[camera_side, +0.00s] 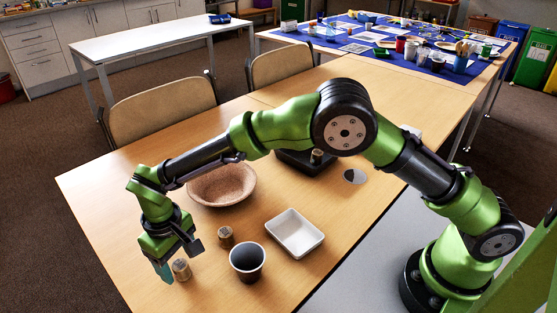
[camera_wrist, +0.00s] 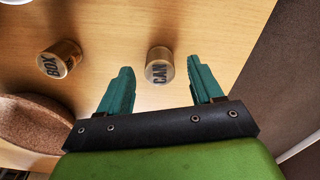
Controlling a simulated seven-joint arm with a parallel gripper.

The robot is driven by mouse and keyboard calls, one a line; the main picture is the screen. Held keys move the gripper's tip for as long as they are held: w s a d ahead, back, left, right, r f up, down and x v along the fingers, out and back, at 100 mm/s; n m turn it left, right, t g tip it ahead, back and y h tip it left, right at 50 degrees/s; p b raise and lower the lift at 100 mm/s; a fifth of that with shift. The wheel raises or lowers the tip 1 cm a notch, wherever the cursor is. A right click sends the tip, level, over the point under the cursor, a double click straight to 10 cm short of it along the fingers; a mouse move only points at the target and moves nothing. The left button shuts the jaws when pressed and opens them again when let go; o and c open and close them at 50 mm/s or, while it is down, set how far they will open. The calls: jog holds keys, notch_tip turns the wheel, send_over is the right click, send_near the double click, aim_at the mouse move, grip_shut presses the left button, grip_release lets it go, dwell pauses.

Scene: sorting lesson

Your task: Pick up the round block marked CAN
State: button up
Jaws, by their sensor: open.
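The round wooden block marked CAN (camera_wrist: 159,66) stands on the table, ahead of and roughly centred between my teal fingertips in the wrist view. In the side view, this block (camera_side: 181,270) is just right of my gripper (camera_side: 163,267), low over the table near its front left edge. My gripper also shows in the wrist view (camera_wrist: 160,77), its two fingers apart with nothing held. A similar block marked BOX (camera_wrist: 59,59) stands to the left in the wrist view; in the side view it appears as the block (camera_side: 226,237) further right.
A dark cup (camera_side: 247,273) and a white tray (camera_side: 316,240) stand right of the blocks. A cork bowl (camera_side: 222,190) lies behind, also in the wrist view (camera_wrist: 28,125). Another block (camera_side: 317,156) sits in a black tray (camera_side: 300,167). The table's left part is clear.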

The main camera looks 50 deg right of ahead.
notch_tip(320, 180, down, 2)
jog(key=shift+f, duration=0.2)
